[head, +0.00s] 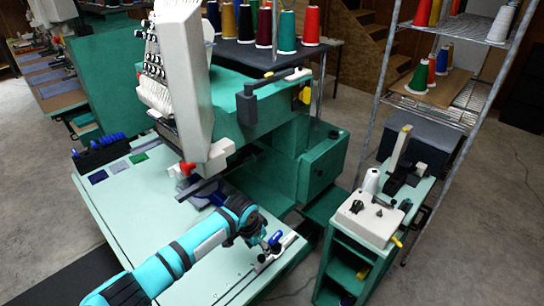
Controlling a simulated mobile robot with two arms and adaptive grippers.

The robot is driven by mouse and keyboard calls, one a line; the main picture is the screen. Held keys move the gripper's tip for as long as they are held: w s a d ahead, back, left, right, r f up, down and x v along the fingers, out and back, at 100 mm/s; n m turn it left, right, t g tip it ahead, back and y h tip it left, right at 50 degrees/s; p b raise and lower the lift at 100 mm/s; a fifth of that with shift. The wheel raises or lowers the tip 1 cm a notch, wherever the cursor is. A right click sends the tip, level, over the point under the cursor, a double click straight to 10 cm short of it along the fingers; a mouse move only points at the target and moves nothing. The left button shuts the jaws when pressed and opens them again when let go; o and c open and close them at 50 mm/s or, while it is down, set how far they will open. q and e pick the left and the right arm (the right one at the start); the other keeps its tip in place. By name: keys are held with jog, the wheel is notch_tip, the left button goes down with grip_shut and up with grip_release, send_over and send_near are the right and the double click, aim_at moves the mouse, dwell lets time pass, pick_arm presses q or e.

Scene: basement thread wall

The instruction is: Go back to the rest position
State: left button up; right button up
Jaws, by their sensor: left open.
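My left arm comes in from the lower left over the pale green table of the embroidery machine. My left gripper (268,243) is at the arm's end, low over the table's right part. It is small and dark in the picture; it looks open, and I see nothing held in it. A blue-tipped piece (275,238) and a metal bracket (278,251) are close by it; I cannot tell whether they touch. My right gripper is not in view.
The green embroidery machine (240,110) with its white head (183,70) rises just behind my arm. A small green cabinet (345,245) with a white device stands to the right, before a wire shelf (450,105) of thread cones. Concrete floor (480,240) is free at far right.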

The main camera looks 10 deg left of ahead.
pick_arm(q)
jog(key=s+d+f+n+h, duration=0.1)
jog(key=s+d, duration=0.1)
jog(key=s, duration=0.6)
jog(key=s+d+h, duration=0.1)
jog(key=s+d, duration=0.1)
jog(key=s, duration=0.6)
jog(key=s+a+r+n+t+y, duration=0.1)
jog(key=s+a+r+n+y, duration=0.15)
jog(key=s+a, duration=0.55)
jog(key=s+a+r+n+y, duration=0.15)
jog(key=s+a+r, duration=0.25)
jog(key=s+a, duration=0.45)
notch_tip(320, 180, down, 28)
jog(key=s+d+f+g+b, duration=0.1)
jog(key=s+b, duration=0.1)
jog(key=b, duration=0.1)
jog(key=s+a+f+g+b, duration=0.1)
jog(key=s+a+f+b, duration=0.1)
jog(key=s+f, duration=1.4)
jog(key=shift+s+a+f, duration=0.15)
jog(key=shift+a+f, duration=0.3)
jog(key=shift+f, duration=0.45)
